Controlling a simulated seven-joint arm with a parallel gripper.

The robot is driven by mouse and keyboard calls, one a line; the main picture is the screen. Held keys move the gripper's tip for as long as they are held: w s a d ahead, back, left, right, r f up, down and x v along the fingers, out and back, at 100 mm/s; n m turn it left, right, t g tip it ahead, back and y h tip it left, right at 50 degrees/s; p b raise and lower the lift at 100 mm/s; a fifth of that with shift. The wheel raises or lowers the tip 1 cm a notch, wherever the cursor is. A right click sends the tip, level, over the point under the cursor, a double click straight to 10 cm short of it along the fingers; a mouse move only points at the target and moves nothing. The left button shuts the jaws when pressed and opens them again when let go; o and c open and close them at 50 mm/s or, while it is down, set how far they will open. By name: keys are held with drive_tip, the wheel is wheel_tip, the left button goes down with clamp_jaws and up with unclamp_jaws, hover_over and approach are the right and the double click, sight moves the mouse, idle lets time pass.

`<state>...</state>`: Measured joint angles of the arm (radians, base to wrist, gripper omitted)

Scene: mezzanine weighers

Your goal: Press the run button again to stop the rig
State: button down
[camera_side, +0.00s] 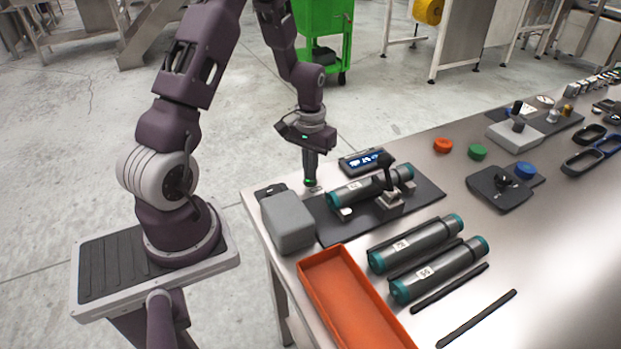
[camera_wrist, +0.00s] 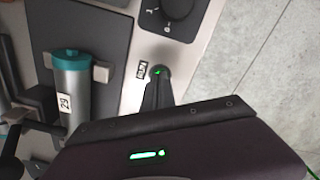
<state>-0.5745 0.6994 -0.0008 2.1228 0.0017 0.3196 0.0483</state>
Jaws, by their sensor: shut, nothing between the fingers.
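The run button (camera_wrist: 158,71) shows as a small green-lit spot beside a "RUN" label (camera_wrist: 142,70) in the wrist view. My gripper (camera_wrist: 157,80) is shut and empty, its fingertips at the button and partly covering it. I cannot tell whether they touch it. The rig's dark base plate (camera_side: 425,190) carries a grey cylinder with teal ends (camera_side: 357,189), also in the wrist view (camera_wrist: 70,85). A lit blue display (camera_side: 366,160) stands behind it.
A grey box (camera_side: 288,222) and an orange tray (camera_side: 352,300) stand close to the rig. Two more teal-ended cylinders (camera_side: 415,243) (camera_side: 440,270) lie in front. Orange (camera_side: 443,145), green (camera_side: 477,152) and blue (camera_side: 525,170) round pieces lie right. A dark knob unit (camera_wrist: 168,15) is near the button.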

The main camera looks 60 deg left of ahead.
drive_tip(key=shift+r, duration=3.45)
drive_tip(key=shift+r, duration=0.1)
drive_tip(key=s+d+r+m+t, duration=0.2)
drive_tip(key=d+r, duration=0.7)
drive_tip(key=r, duration=0.2)
drive_tip(key=s+d+r+m+t, duration=0.1)
drive_tip(key=s+d+r+m, duration=0.1)
drive_tip(key=s+d+r, duration=0.2)
drive_tip(key=s+d+r+m+t, duration=0.2)
drive_tip(key=s+d, duration=0.4)
drive_tip(key=s, duration=0.4)
drive_tip(key=shift+s+r+t, duration=0.2)
drive_tip(key=shift+r+t, duration=0.1)
drive_tip(key=shift+r, duration=0.55)
drive_tip(key=c, duration=2.2)
unclamp_jaws()
